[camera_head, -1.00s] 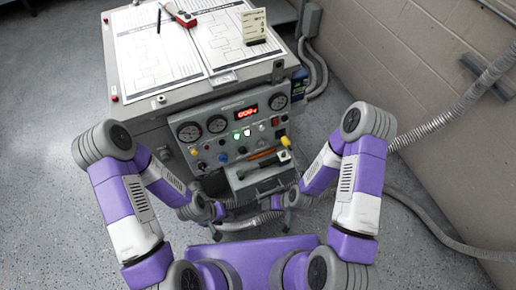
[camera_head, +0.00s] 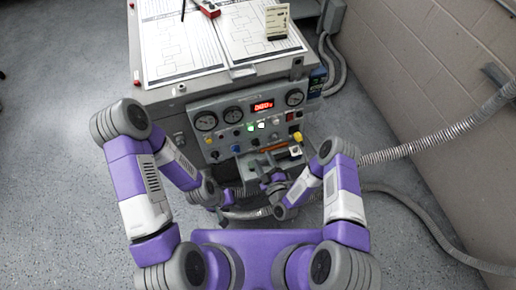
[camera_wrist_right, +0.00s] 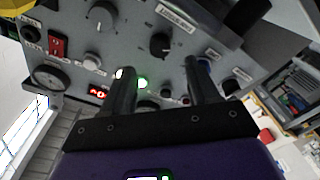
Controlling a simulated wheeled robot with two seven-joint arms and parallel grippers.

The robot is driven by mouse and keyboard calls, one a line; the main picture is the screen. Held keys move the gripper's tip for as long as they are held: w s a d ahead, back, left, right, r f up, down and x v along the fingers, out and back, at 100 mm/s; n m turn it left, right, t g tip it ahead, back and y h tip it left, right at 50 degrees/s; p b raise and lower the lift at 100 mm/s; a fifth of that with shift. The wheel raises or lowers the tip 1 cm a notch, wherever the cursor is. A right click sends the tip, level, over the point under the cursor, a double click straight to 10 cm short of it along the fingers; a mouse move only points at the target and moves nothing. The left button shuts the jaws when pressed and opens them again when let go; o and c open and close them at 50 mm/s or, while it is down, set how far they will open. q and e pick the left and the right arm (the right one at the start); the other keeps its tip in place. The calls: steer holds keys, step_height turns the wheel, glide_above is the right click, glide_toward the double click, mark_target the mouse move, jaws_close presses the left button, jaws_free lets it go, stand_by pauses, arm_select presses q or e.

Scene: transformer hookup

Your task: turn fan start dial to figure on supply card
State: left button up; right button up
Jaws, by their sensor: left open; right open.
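The control panel (camera_head: 250,122) faces me with gauges, a red display (camera_head: 263,106) and several knobs. I cannot tell which knob is the fan start dial. In the right wrist view a black pointer knob (camera_wrist_right: 160,45) and a grey knob (camera_wrist_right: 103,15) show; their lettering is unreadable. The cream supply card (camera_head: 277,22) stands upright on the cabinet top; its figure is too small to read. My right gripper (camera_head: 264,172) is open in front of the lower panel; its two fingers (camera_wrist_right: 159,68) point at the panel, nothing between them. My left gripper (camera_head: 224,205) is lower left, small and partly hidden.
Printed sheets (camera_head: 180,45) and a red-handled tool (camera_head: 207,8) lie on the cabinet top. A grey ledge (camera_head: 255,165) with an orange-handled item juts out below the panel. A corrugated hose (camera_head: 430,135) runs along the wall at right. Floor at left is clear.

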mark_target(256, 145)
steer(key=b+x, duration=0.1)
steer(key=x, duration=0.5)
steer(key=shift+w+b, duration=0.1)
steer(key=shift+b, duration=0.25)
steer(key=shift+c, duration=0.2)
steer(key=c, duration=1)
steer(key=shift+m, duration=0.3)
